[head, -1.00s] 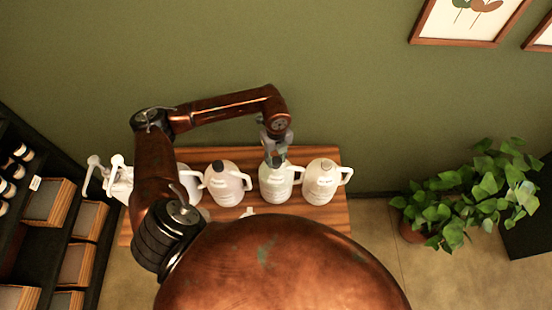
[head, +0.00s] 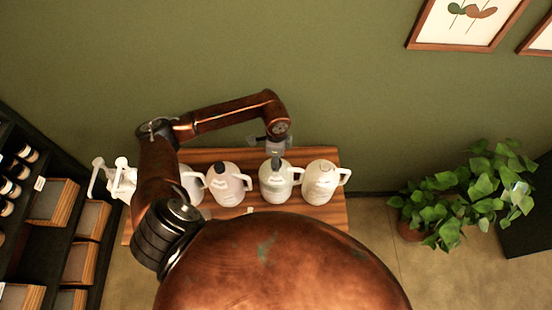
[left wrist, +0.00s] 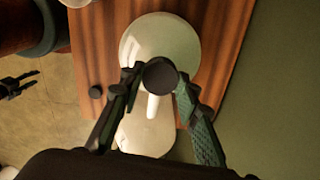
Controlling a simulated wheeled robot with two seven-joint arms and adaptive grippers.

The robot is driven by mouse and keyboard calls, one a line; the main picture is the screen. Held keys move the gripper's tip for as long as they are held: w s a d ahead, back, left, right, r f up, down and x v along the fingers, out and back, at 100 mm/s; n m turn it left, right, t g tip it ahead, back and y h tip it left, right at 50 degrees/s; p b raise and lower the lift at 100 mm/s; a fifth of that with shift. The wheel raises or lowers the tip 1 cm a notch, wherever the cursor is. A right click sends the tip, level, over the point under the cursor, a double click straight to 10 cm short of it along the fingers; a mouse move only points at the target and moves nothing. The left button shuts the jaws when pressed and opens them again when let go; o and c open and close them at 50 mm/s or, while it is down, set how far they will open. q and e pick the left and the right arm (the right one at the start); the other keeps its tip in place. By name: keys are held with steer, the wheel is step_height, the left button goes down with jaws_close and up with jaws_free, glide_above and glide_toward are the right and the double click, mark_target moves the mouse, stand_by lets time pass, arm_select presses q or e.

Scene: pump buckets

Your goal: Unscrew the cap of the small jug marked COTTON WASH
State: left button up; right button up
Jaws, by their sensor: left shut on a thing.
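My left gripper (head: 277,153) is above a pale greenish jug (head: 277,184), the second from the right in the row. In the left wrist view my left gripper (left wrist: 157,82) is shut on a dark round cap (left wrist: 160,75) over the same jug (left wrist: 165,38). The jug stands upright with its handle to the right in the head view. Its label is too small to read, and I cannot tell whether the cap is loose. A dark pronged shape at the left wrist view's left edge looks like my right gripper (left wrist: 18,85); its opening is unclear.
A white jug (head: 321,183) stands close on the right, a pinkish jug (head: 227,187) on the left. All stand on a wooden table (head: 325,216) by the green wall. Shelves and a plant (head: 470,195) flank the table.

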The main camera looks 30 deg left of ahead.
arm_select(q)
steer(key=n+p, duration=0.1)
steer(key=n, duration=0.2)
steer(key=shift+n, duration=0.3)
steer(key=o, duration=1.3)
steer(key=shift+f+m+b, duration=0.1)
steer(key=shift+m+b, duration=0.35)
steer(key=shift+m, duration=0.55)
steer(key=m+b, duration=0.2)
steer(key=m, duration=0.3)
steer(key=shift+b, duration=0.4)
steer(key=m+b, duration=0.2)
steer(key=m, duration=0.1)
steer(key=shift+m, duration=0.3)
steer(key=shift+m+b, duration=1.2)
steer(key=shift+m, duration=1)
